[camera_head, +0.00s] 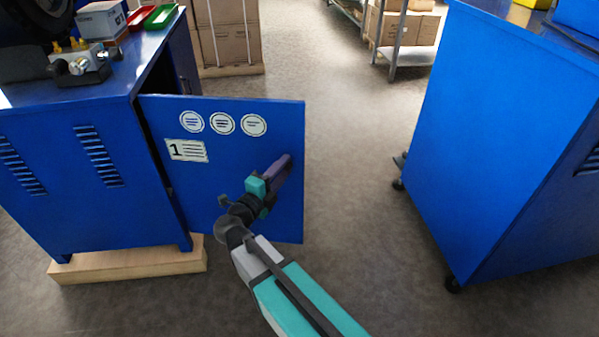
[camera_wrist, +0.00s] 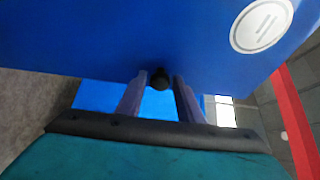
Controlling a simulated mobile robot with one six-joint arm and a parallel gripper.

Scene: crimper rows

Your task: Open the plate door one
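The plate door one (camera_head: 235,135) is a blue panel with three round stickers and a plate marked "1". It stands swung out from the right side of the left blue cabinet (camera_head: 60,165), with a dark gap along its hinge edge. My gripper (camera_head: 285,165) is at the door's outer face near its free edge. In the wrist view, my gripper's two purple-grey fingers (camera_wrist: 160,84) stand close on both sides of a black knob (camera_wrist: 160,78) and appear shut on it. The door (camera_wrist: 100,35) fills the top of that view. The knob is hidden in the head view.
A second blue cabinet (camera_head: 490,130) on casters stands at the right. Grey floor (camera_head: 345,130) lies clear between the two cabinets. A wooden base (camera_head: 130,264) juts out under the left cabinet. Cardboard boxes (camera_head: 225,35) and a shelf (camera_head: 405,50) stand behind.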

